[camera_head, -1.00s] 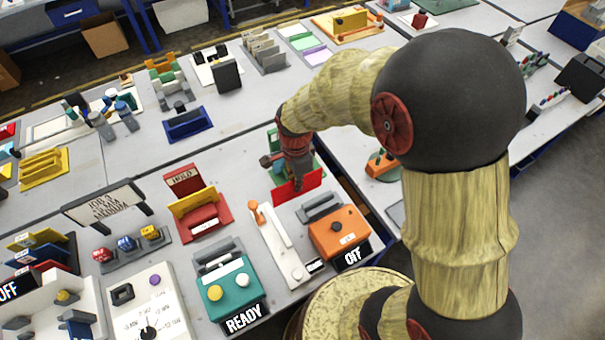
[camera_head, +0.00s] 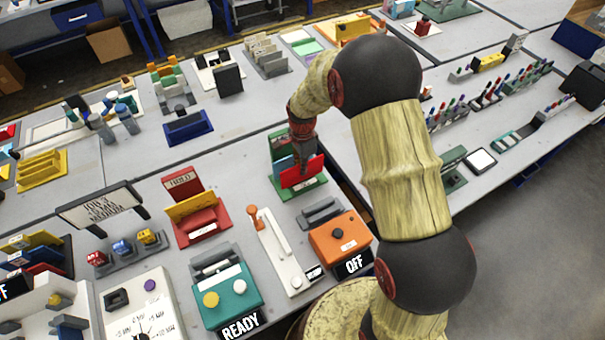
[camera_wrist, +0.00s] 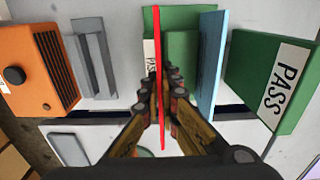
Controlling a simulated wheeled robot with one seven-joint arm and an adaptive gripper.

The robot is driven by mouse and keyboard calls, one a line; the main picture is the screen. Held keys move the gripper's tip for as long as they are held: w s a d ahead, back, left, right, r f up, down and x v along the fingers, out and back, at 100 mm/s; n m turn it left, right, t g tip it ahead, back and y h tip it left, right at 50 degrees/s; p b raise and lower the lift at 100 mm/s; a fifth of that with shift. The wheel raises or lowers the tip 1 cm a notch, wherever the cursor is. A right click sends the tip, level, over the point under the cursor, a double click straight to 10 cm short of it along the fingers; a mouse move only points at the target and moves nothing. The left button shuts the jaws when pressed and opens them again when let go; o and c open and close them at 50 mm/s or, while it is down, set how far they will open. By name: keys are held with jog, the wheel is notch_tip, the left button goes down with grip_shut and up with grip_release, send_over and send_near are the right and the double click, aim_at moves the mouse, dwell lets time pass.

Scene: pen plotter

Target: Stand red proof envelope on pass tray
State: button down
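The red proof envelope (camera_head: 313,170) is upright in my gripper (camera_head: 302,168); in the wrist view the envelope (camera_wrist: 157,45) shows edge-on between the two fingers (camera_wrist: 160,98). The green pass tray (camera_head: 310,192) is directly below and behind it, with its tall PASS back panel (camera_wrist: 272,80) at the right of the wrist view. A light blue envelope (camera_wrist: 208,62) stands in the tray between that panel and the red envelope. The red envelope is over the tray's front part; I cannot tell whether its lower edge touches the base.
A red HOLD tray (camera_head: 203,224) with a yellow envelope (camera_head: 190,207) stands to the left. An orange OFF box (camera_head: 340,236), a white lever panel (camera_head: 280,250) and a teal READY box (camera_head: 230,290) stand in front. Bare table shows left of the pass tray.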

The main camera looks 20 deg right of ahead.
jog(key=shift+w+d+f+b, duration=0.15)
jog(key=shift+f+b, duration=0.1)
jog(key=shift+f, duration=0.65)
jog(key=shift+w+a+f+b, duration=0.1)
jog(key=shift+f+b, duration=0.1)
jog(key=shift+f, duration=0.65)
jog(key=shift+f, duration=0.2)
jog(key=c, duration=2)
grip_release()
jog(key=shift+c, duration=0.2)
